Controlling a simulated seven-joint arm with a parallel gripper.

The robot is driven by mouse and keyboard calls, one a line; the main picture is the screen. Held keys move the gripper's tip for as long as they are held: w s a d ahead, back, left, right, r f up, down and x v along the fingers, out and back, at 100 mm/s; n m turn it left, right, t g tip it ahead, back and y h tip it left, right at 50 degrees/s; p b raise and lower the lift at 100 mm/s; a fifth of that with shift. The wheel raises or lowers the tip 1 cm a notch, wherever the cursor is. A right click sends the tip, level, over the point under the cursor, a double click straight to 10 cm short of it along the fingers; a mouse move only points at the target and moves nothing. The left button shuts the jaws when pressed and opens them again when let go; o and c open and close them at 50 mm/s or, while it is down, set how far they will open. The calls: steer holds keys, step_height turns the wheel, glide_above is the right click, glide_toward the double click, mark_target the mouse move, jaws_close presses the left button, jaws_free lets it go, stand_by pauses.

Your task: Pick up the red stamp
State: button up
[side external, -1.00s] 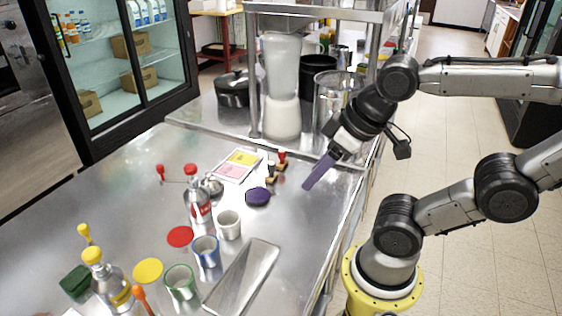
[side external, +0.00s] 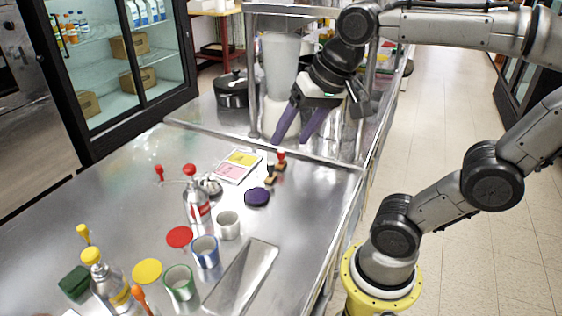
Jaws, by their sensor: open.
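The red stamp (side external: 281,158) stands on the metal counter, with a red knob handle and a small wooden base. A second stamp (side external: 271,177) with a dark handle and wooden base stands just in front of it, to its lower left. My gripper (side external: 290,141) is open and empty, with two purple fingers pointing down and to the left. In the picture the fingertips show just above the red stamp, apart from it. The height gap between them cannot be judged from this view.
A white sheet (side external: 221,177) with yellow and pink pads lies left of the stamps. A purple disc (side external: 257,197) lies in front. A red-capped bottle (side external: 196,200) and several cups stand nearer. A raised shelf with a blender (side external: 283,75) stands behind.

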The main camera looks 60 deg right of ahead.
steer(key=w+d+r+m+g, duration=0.1)
steer(key=w+d+m, duration=0.3)
steer(key=w, duration=0.2)
steer(key=m+g, duration=0.4)
steer(key=m, duration=0.4)
glide_above(281, 151)
step_height(281, 151, down, 10)
steer(key=f, duration=0.8)
steer(key=shift+s+d, duration=0.1)
steer(key=shift+d, duration=0.15)
steer(key=shift+a+f, duration=0.2)
steer(key=shift+f, duration=2.55)
jaws_close()
